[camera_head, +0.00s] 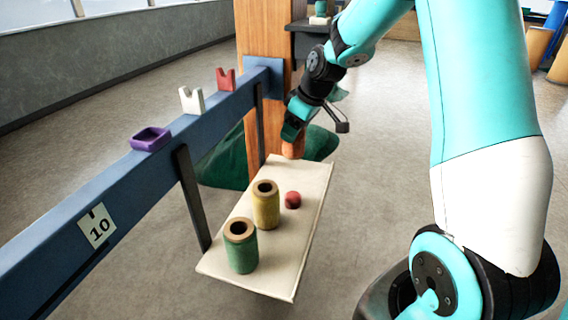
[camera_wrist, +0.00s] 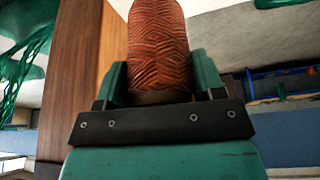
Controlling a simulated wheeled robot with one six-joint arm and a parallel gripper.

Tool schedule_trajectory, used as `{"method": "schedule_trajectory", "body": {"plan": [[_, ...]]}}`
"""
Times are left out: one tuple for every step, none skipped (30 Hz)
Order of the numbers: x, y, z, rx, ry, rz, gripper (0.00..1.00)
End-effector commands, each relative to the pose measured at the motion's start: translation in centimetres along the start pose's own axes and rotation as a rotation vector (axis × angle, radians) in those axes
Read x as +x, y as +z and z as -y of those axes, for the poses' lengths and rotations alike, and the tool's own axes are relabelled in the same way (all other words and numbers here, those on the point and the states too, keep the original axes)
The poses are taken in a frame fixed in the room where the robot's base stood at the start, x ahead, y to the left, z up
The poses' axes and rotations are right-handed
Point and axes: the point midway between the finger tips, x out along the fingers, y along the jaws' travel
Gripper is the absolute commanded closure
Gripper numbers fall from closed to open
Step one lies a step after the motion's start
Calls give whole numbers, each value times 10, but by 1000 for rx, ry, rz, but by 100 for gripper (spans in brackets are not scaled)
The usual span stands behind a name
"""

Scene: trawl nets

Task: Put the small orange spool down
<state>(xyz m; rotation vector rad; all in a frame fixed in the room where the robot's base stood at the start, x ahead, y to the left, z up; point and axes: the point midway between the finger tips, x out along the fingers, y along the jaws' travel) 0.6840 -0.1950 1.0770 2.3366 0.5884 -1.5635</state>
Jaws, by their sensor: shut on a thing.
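The small orange spool (camera_head: 293,148) is in my gripper (camera_head: 294,134), at the far end of the cream shelf (camera_head: 270,284). In the wrist view the spool (camera_wrist: 158,45), wound with orange-brown twine, stands between the two green fingers of my gripper (camera_wrist: 160,85), which are shut on it. In the head view the spool's lower end is at or just above the shelf's far edge; I cannot tell whether it touches.
On the shelf stand a green spool (camera_head: 241,247), a yellow spool (camera_head: 265,206) and a small red piece (camera_head: 292,200). A blue rail (camera_head: 160,160) along the left carries a purple tray (camera_head: 151,138), a white notched piece (camera_head: 191,100) and a red one (camera_head: 226,79). A wooden post (camera_head: 262,50) rises behind.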

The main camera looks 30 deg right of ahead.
Motion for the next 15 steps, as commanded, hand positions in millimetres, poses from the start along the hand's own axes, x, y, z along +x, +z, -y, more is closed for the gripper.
{"method": "schedule_trajectory", "body": {"plan": [[8,3,1,1,-3,3,64],[12,5,1,1,-3,3,64],[17,7,1,0,-2,1,64],[19,8,0,0,-2,1,64],[21,9,0,-1,-1,0,64],[25,10,0,0,-1,0,64],[28,12,0,1,-2,1,64],[32,14,0,2,-2,2,64],[38,17,0,3,-2,2,64],[42,19,0,4,-3,3,64],[46,20,-1,3,-1,2,64],[51,23,-1,3,-2,2,64],[53,24,-1,3,0,1,64],[55,24,-2,3,1,0,64],[57,25,-2,3,2,0,64]]}}
